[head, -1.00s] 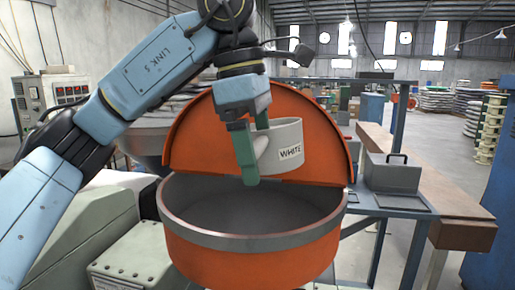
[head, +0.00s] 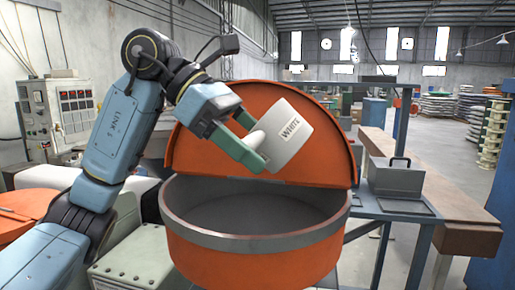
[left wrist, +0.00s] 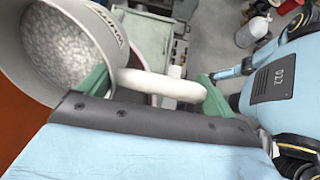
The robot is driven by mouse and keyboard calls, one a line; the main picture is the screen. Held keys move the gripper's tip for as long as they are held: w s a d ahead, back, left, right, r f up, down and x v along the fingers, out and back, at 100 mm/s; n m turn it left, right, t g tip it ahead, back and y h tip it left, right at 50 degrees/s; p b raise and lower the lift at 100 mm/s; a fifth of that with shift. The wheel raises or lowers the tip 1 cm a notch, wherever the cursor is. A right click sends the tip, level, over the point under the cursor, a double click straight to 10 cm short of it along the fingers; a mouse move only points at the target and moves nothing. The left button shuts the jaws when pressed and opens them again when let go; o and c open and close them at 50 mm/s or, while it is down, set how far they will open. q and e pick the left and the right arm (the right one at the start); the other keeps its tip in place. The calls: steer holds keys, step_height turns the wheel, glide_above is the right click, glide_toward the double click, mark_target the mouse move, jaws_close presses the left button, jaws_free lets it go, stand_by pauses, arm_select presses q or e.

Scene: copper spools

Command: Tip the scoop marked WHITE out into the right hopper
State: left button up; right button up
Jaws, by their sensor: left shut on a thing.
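The grey scoop marked WHITE (head: 290,140) is in the air above the open orange hopper (head: 252,258), the right one of two orange forms in the head view. The scoop is tilted, its label slanting. In the left wrist view the scoop (left wrist: 110,62) holds pale granules (left wrist: 65,45), and none are seen falling. My left gripper (head: 252,140) is shut on the scoop's pale handle (left wrist: 150,84), with green fingers on it. The hopper's visible inner wall is plain grey; its bottom is hidden. My right gripper is not in view.
The hopper's raised orange lid (head: 205,160) stands close behind the scoop. Another orange form (head: 18,215) is at the left edge. A grey box with a handle (head: 395,178) sits on the blue stand at right. A control panel (head: 70,105) is at left.

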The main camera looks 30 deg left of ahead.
arm_select(q)
steer(key=shift+f+h+b, duration=0.3)
steer(key=shift+h+b, duration=0.3)
steer(key=shift+b, duration=0.55)
steer(key=s+a+f+t+h+b, duration=0.1)
steer(key=a+f+h+b, duration=0.3)
steer(key=h+b, duration=0.5)
steer(key=f+t+b, duration=0.1)
steer(key=b, duration=1)
steer(key=shift+a+f+t+b, duration=0.25)
steer(key=shift+f+t+b, duration=0.1)
steer(key=shift+t, duration=0.05)
stand_by(1.1)
